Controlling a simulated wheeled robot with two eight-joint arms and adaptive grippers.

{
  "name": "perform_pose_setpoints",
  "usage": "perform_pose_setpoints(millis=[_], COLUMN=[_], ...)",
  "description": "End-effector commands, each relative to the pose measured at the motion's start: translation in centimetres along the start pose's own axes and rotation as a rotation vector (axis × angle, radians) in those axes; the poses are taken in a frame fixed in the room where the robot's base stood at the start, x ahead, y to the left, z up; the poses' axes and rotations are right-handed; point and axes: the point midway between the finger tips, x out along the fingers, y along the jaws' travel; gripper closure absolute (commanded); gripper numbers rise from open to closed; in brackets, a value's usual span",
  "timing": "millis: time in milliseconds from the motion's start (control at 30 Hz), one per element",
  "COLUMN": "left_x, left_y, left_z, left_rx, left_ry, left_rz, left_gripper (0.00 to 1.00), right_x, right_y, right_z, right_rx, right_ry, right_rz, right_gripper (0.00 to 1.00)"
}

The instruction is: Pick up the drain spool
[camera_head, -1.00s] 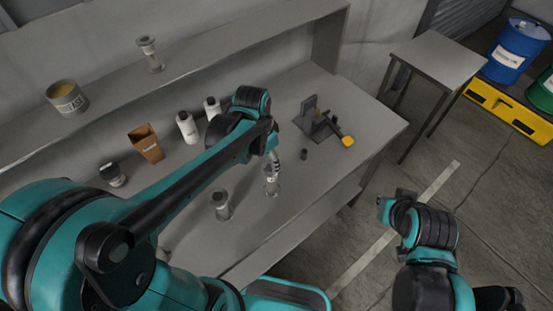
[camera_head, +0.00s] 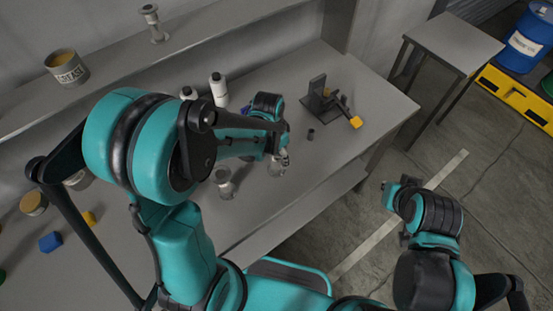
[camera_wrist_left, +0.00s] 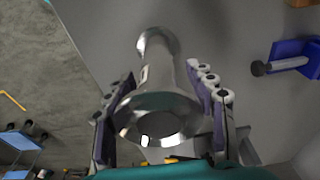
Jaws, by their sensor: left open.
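A shiny metal flanged spool (camera_head: 277,169) stands on the workbench under my left gripper (camera_head: 283,155). In the left wrist view this spool (camera_wrist_left: 160,95) lies between the two fingers of my open left gripper (camera_wrist_left: 165,105), its near flange large between them. I cannot tell whether the fingers touch it. A similar spool (camera_head: 225,184) stands to its left on the bench, and another (camera_head: 152,24) stands on the raised shelf. No label tells me which is the drain spool.
A bracket fixture with a yellow knob (camera_head: 355,122) and a small dark cylinder (camera_head: 311,134) are to the right on the bench. White bottles (camera_head: 218,90) stand behind. A blue clamp-like part (camera_wrist_left: 290,62) shows in the wrist view. The bench's front right is clear.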

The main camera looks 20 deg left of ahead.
Motion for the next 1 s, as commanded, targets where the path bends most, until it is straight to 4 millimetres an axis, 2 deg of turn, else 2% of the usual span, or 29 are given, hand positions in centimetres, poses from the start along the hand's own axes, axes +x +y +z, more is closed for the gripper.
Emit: perform_pose_setpoints(millis=[200,233,400,433,767,867,1000], left_x=[0.1,0.1,0.1,0.1,-0.1,-0.6,-2.3], left_y=[0.0,0.0,0.0,0.0,0.0,0.0,0.0], left_z=[0.0,0.0,0.0,0.0,0.0,-0.1,-0.2], left_rx=[0.000,0.000,0.000,0.000,0.000,0.000,0.000], left_ry=[0.000,0.000,0.000,0.000,0.000,0.000,0.000], left_rz=[0.000,0.000,0.000,0.000,0.000,0.000,0.000], left_gripper=[0.45,0.47,0.92,0.96,0.96,0.96,0.96], right_x=[0.0,0.0,0.0,0.0,-0.1,-0.2,-0.7], right_y=[0.0,0.0,0.0,0.0,0.0,0.0,0.0], right_z=[0.0,0.0,0.0,0.0,-0.1,-0.2,-0.5], right_rx=[0.000,0.000,0.000,0.000,0.000,0.000,0.000], right_ry=[0.000,0.000,0.000,0.000,0.000,0.000,0.000], right_rz=[0.000,0.000,0.000,0.000,0.000,0.000,0.000], right_gripper=[1.00,1.00,1.00,1.00,1.00,1.00,1.00])
